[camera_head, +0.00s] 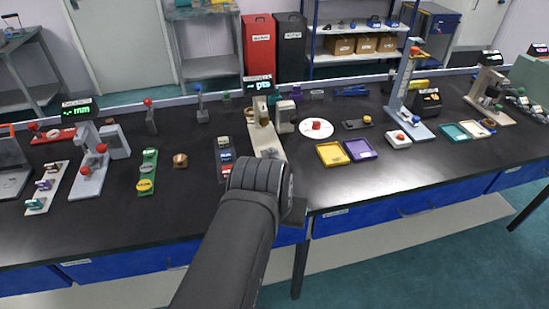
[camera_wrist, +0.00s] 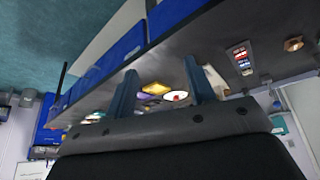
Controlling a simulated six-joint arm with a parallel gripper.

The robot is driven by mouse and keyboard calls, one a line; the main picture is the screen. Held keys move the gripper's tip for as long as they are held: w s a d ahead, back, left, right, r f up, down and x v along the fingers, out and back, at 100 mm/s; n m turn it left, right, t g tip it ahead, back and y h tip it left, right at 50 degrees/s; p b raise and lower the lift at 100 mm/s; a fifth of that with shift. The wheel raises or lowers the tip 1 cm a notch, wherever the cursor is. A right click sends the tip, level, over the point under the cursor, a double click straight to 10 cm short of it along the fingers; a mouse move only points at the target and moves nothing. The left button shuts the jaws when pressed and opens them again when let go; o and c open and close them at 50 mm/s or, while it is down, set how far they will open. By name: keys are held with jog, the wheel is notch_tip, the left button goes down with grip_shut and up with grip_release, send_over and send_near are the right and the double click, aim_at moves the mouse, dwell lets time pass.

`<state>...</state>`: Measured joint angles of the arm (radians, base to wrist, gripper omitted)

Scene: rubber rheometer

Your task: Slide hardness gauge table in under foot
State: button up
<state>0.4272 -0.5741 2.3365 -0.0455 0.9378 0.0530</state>
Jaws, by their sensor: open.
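The hardness gauge (camera_head: 263,136), a beige stand with a lit display reading "pts" (camera_head: 261,85), stands mid-bench in the head view. A pale grey block (camera_head: 286,117) is at its right side; I cannot tell whether this is its sliding table. The foot is too small to make out, and the front of the base is partly hidden by my arm. My gripper (camera_head: 297,211) is at the bench's front edge, in front of the gauge, mostly hidden by my wrist. In the wrist view my gripper (camera_wrist: 160,84) shows two fingers wide apart with nothing held between them.
A white disc (camera_head: 316,129) with a red piece, a yellow tray (camera_head: 332,154) and a purple tray (camera_head: 361,149) lie right of the gauge. A dark block with colored pieces (camera_head: 225,157) and a copper piece (camera_head: 180,160) lie left. Bare bench lies at the front left.

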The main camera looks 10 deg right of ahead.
jog(key=w+d+r+m+g, duration=0.2)
jog(key=w+d+r, duration=0.5)
jog(key=w, duration=0.4)
jog(key=w+f+m+g+y, duration=0.1)
jog(key=w+f, duration=0.1)
jog(key=w, duration=0.8)
jog(key=w+f+m+g+y, duration=0.1)
jog(key=w+f, duration=0.1)
jog(key=w, duration=0.8)
notch_tip(320, 180, down, 17)
jog(key=shift+d, duration=0.1)
grip_shut()
